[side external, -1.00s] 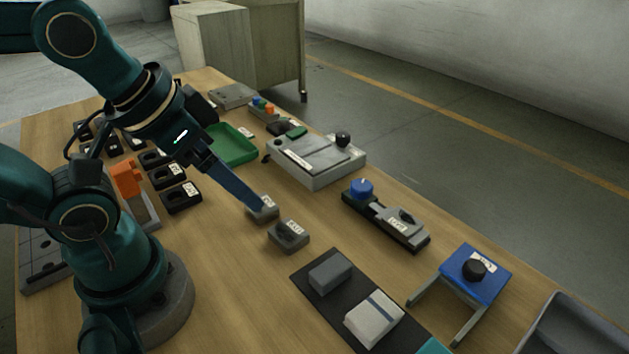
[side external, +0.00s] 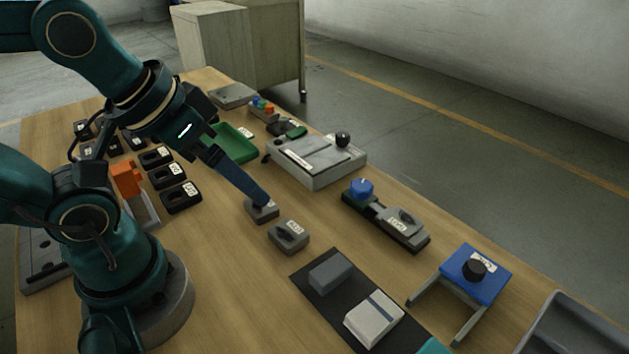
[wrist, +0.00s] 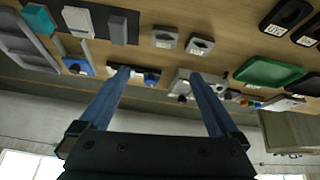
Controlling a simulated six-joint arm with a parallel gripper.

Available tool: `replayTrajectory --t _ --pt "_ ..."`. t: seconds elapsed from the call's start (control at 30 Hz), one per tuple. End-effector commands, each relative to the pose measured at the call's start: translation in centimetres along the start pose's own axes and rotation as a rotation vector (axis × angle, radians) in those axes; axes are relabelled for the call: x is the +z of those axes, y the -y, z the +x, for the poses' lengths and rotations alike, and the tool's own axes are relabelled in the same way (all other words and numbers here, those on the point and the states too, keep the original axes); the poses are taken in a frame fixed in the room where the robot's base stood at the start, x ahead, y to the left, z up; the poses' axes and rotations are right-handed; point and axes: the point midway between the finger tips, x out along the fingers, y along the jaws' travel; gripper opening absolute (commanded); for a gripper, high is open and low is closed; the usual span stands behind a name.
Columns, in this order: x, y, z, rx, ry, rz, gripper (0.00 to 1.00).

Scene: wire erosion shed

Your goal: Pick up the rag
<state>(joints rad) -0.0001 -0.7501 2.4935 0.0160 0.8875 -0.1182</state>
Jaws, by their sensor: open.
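No thing is clearly marked as the rag. The likeliest is a teal piece (side external: 434,347), cut off by the bottom edge of the side view, beside a white block with a blue stripe (side external: 374,319). In the wrist view the teal piece (wrist: 39,17) shows near the top left, beyond the white block. My gripper (wrist: 160,74) is open, its two long blue fingers apart with nothing between them. In the side view my gripper (side external: 264,201) points down to the right by the small grey labelled blocks, well away from the teal piece.
A dark mat (side external: 325,308) carries a grey block (side external: 330,272) and the white block. A blue-topped stand (side external: 478,270) and a grey bin (side external: 575,330) are to the right. A clamp-like fixture (side external: 386,222) and a green tray (side external: 235,145) stand farther back.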

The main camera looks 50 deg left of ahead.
Motion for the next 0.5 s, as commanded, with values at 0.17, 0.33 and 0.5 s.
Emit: replayTrajectory --t 0.17,0.33,0.5 --pt "-2.9 0.3 -0.1 -0.030 -0.062 -0.177 0.97" --pt "-5.4 -1.2 1.0 -0.028 -0.065 -0.263 0.97" --pt "-7.1 -4.9 3.3 -0.011 -0.045 -0.283 0.97"
